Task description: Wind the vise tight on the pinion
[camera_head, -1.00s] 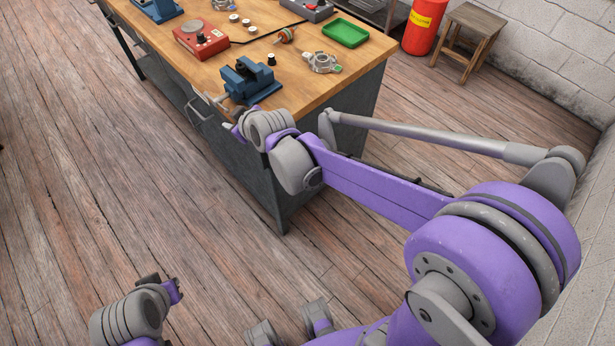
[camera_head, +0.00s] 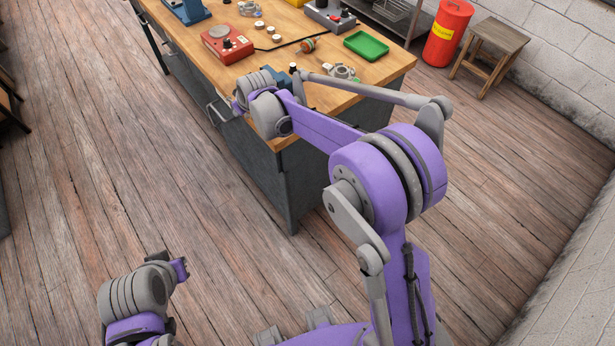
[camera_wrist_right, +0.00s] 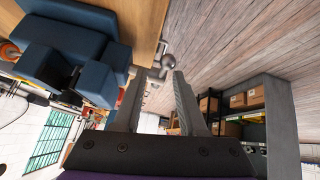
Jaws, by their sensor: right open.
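The blue vise (camera_wrist_right: 75,50) fills the upper left of the right wrist view. In the head view only a little of the vise (camera_head: 279,78) shows past my right wrist.
The wooden bench (camera_head: 380,75) holds a red box (camera_head: 227,45), a green tray (camera_head: 366,45), a rotor (camera_head: 307,46), a metal housing (camera_head: 342,72) and several small parts. A red bin (camera_head: 447,33) and a stool (camera_head: 488,50) stand beyond. The floor in front is clear.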

